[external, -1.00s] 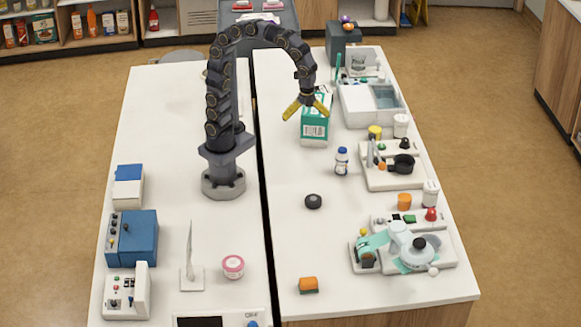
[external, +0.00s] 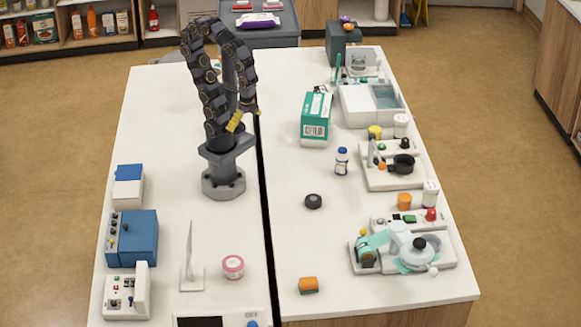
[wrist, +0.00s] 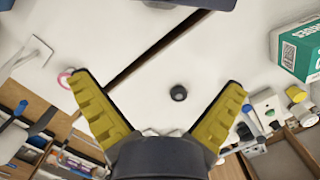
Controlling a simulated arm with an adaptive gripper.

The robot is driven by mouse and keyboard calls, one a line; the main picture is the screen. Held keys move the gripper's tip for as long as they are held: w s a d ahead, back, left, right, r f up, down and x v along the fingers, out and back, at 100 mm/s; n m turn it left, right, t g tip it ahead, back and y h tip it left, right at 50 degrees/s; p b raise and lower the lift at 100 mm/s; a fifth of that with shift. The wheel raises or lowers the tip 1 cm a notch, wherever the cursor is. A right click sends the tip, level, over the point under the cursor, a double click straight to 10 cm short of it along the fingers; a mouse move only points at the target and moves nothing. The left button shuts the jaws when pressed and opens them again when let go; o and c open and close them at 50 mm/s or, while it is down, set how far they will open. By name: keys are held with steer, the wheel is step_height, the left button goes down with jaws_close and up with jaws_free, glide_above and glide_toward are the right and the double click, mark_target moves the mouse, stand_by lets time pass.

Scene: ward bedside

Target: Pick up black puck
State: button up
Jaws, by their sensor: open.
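The black puck (external: 313,201) lies flat on the white table, right of the dark gap, in the external view. In the wrist view the puck (wrist: 179,93) shows ahead of my gripper, between the two yellow fingers and nearer the right one. My gripper (wrist: 161,95) is open with nothing between its fingers. In the external view my gripper (external: 243,120) is beside my folded arm, well above the table and apart from the puck, to its upper left. One finger is mostly hidden there.
A green and white box (external: 316,118) and a small white bottle with a blue cap (external: 341,161) stand behind the puck. An orange block (external: 308,284) lies in front of it, a pink-lidded jar (external: 233,267) to its front left. The table around the puck is clear.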

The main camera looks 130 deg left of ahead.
steer(key=shift+c, duration=0.4)
steer(key=n+t, duration=0.2)
steer(key=n, duration=1.5)
glide_above(313, 199)
steer(key=f, duration=1.8)
steer(key=shift+s+a+f, duration=0.2)
steer(key=shift+s+a, duration=0.05)
steer(key=shift+w+d+f, duration=0.1)
steer(key=shift+f, duration=1.9)
steer(key=shift+w+d+f, duration=0.1)
steer(key=shift+f, duration=1.85)
steer(key=c, duration=1.2)
